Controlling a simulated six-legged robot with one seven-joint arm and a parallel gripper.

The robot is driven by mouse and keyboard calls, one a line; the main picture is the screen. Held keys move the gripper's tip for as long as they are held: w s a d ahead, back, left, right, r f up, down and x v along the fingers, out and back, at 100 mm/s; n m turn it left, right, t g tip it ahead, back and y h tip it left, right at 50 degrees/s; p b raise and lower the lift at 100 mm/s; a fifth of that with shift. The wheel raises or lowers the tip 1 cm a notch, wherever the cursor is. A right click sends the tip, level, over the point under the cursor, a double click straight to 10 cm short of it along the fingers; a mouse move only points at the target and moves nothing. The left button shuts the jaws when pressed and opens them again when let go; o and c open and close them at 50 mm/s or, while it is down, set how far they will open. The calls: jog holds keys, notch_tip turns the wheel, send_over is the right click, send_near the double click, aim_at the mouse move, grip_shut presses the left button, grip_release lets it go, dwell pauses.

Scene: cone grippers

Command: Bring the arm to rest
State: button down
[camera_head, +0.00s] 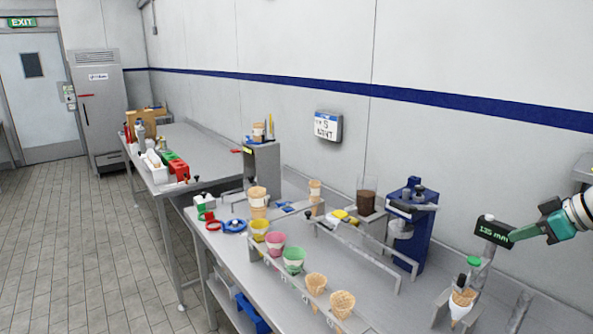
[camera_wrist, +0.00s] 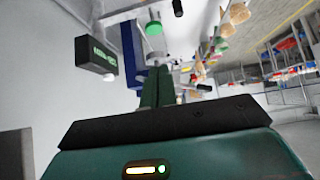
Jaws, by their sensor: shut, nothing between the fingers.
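My gripper (camera_head: 517,236) is at the right edge of the head view, with its green fingers shut and nothing between them. It is raised above the metal bench (camera_head: 408,309), and the fingertips appear close to a dark display reading "135 mm" (camera_head: 492,231); I cannot tell whether they touch. In the wrist view the closed fingers (camera_wrist: 157,87) point away from the camera, and the display (camera_wrist: 96,59) shows to their left.
A rack of coloured cups (camera_head: 275,243) and waffle cones (camera_head: 341,303) runs along the bench's front. A blue device (camera_head: 412,235) stands left of the display. The tiled floor (camera_head: 90,255) at left is clear.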

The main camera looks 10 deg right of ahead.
jog(key=s+a+f+m+g+h, duration=0.1)
jog(key=a+f+m+g+h, duration=0.15)
jog(key=a, duration=2.45)
jog(key=s+a+f+m, duration=0.1)
jog(key=s+a+f, duration=0.2)
jog(key=s+a, duration=0.4)
jog(key=s+a+f+m+h, duration=0.1)
jog(key=s+a+f+m, duration=0.1)
jog(key=s+a+f, duration=0.2)
jog(key=s+a, duration=0.2)
jog(key=shift+s+a, duration=0.35)
jog(key=shift+a, duration=0.05)
